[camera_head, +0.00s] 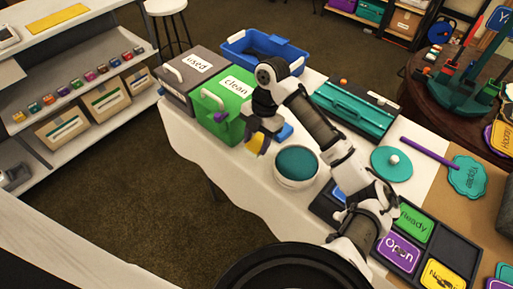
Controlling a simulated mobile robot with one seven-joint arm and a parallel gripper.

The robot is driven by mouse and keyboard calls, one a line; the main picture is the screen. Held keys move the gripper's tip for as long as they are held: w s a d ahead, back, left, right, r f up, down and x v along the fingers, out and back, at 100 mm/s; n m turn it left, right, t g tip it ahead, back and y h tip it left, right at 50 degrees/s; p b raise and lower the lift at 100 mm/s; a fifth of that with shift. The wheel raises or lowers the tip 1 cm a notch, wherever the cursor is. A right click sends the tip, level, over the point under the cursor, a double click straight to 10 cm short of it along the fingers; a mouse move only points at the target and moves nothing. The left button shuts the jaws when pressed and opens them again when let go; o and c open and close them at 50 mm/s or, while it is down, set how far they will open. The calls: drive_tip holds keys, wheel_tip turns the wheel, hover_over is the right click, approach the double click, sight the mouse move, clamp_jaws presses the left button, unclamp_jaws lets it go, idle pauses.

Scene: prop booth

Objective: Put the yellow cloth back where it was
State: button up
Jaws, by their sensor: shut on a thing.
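My gripper (262,130) points down over the white-covered table, between the green box and the white tub. It is shut on the yellow cloth (257,145), a small yellow piece showing below the fingers. The green box (222,119), labelled "clean", stands just left of my gripper, with a small purple thing at its front. The grey box (187,78), labelled "used", stands beyond it to the left. A small blue thing (285,131) shows right of my gripper; I cannot tell what it is. The boxes' insides are hidden.
A white tub (297,183) with a teal top stands close to the right of my gripper. A blue bin (232,53) and a teal toolbox (355,108) stand behind. A teal lid (378,169) and a sign tray (455,243) lie to the right.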

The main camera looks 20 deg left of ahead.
sight(258, 142)
drive_tip(key=shift+f, duration=2.05)
drive_tip(key=shift+f, duration=0.2)
drive_tip(key=o, duration=1.3)
drive_tip(key=shift+r, duration=0.1)
drive_tip(key=v, duration=1.2)
drive_tip(key=shift+r, duration=0.15)
